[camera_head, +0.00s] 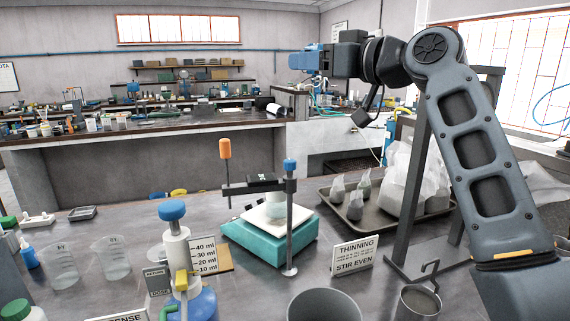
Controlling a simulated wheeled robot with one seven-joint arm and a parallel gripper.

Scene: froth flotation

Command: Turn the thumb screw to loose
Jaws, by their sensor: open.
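A blue knob (290,165) sits at the top of a grey upright rod (289,225), beside a black clamp arm; it looks like the thumb screw, but its setting cannot be read. My gripper (301,61) is blue, open and empty, raised high above and behind the clamp, pointing left. It is well apart from the knob.
A blue-knobbed bottle (172,211) and two beakers (111,260) stand at front left. A tray (430,207) with bags lies at right. A thinning sign (354,254), a cup (418,303) and a round vessel (325,305) are at front right.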

